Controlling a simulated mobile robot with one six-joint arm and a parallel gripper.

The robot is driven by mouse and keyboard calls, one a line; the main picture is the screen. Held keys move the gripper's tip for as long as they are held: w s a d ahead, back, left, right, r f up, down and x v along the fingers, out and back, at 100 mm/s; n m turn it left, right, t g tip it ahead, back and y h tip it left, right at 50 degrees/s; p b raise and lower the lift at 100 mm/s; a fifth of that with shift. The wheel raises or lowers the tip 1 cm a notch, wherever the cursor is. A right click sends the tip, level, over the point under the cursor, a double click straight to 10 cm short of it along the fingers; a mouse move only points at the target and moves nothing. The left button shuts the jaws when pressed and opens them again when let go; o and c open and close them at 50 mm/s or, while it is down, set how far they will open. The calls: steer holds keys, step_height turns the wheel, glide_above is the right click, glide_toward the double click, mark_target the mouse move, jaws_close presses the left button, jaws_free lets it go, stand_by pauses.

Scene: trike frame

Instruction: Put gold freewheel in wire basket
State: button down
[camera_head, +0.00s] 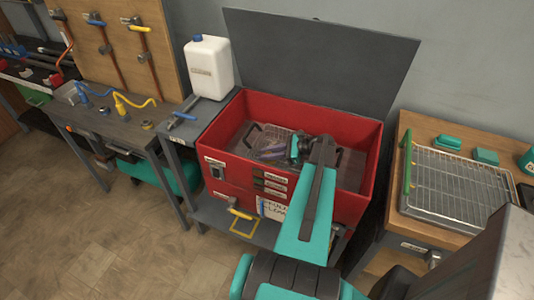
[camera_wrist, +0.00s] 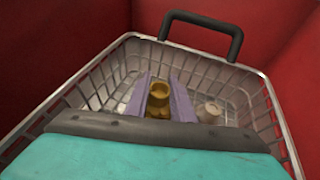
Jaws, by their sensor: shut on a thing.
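The gold freewheel (camera_wrist: 157,97) is between the two purple-grey fingers of my gripper (camera_wrist: 160,90) in the wrist view. My gripper is shut on it. The wire basket (camera_wrist: 228,84) surrounds the fingers in the wrist view, with its black handle (camera_wrist: 205,28) at the far rim. The freewheel shows inside the basket's outline; I cannot tell if it touches the basket floor. In the head view the wire basket (camera_head: 272,136) sits inside the red parts washer (camera_head: 228,160), and my gripper (camera_head: 268,148) reaches down into it. The freewheel cannot be made out there.
A small pale part (camera_wrist: 209,111) lies in the basket on the right. The washer's red walls stand close around the basket, and its grey lid (camera_head: 320,55) is raised behind. A wire drying rack (camera_head: 447,185) is on the right bench. A white jug (camera_head: 208,68) stands at left.

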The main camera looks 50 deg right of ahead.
steer(key=shift+f, duration=0.15)
steer(key=c, duration=1.5)
jaws_free()
steer(key=shift+c, duration=0.2)
steer(key=b+v, duration=0.3)
steer(key=v, duration=0.9)
steer(key=shift+a+b, duration=0.1)
steer(key=shift+b, duration=0.25)
